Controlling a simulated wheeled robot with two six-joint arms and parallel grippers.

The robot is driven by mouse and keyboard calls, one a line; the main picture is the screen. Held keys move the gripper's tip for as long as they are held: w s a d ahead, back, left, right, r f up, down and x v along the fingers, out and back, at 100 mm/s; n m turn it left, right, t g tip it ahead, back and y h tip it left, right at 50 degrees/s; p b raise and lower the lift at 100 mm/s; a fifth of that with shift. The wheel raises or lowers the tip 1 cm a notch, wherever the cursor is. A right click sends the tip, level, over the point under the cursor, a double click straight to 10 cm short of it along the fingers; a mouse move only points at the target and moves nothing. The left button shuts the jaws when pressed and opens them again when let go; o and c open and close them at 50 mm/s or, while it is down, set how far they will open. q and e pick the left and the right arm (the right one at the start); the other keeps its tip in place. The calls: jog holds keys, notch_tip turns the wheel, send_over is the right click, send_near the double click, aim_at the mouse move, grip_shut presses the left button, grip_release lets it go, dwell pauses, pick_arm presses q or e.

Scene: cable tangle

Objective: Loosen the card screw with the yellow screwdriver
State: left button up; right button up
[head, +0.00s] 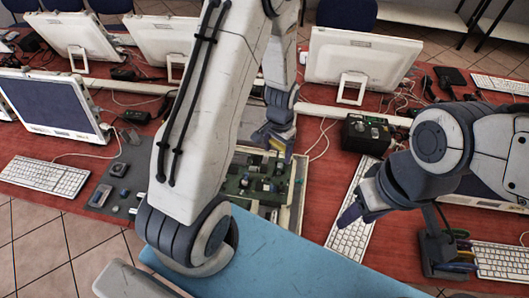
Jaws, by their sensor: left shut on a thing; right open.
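My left gripper (278,138) is over the far right part of an open case with a green circuit board (236,185). It is shut on a small yellow thing (288,154), which looks like the yellow screwdriver; only a little of it shows. I cannot tell whether its tip touches anything. The card screw is too small to make out, and my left arm covers the left side of the case. My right gripper (352,214) is open, to the right of the case, above a white keyboard (345,240).
A dark rack with several coloured handles (459,262) stands at the right. A black box (366,134) sits behind the right keyboard. Monitors (357,60) and cables line the back. A grey mat with small parts (118,178) lies left. A blue surface (290,262) is in front.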

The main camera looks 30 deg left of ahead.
pick_arm(q)
notch_tip(320, 180, down, 6)
jog(key=w+m+b, duration=0.3)
jog(key=m+b, duration=0.2)
jog(key=m, duration=0.4)
jog(key=m+b, duration=0.3)
jog(key=b, duration=0.4)
send_over(278, 173)
notch_tip(278, 173, down, 7)
jog(key=shift+r, duration=0.1)
jog(key=shift+f+b, duration=0.35)
jog(key=shift+f, duration=0.5)
jog(key=shift+f, duration=0.5)
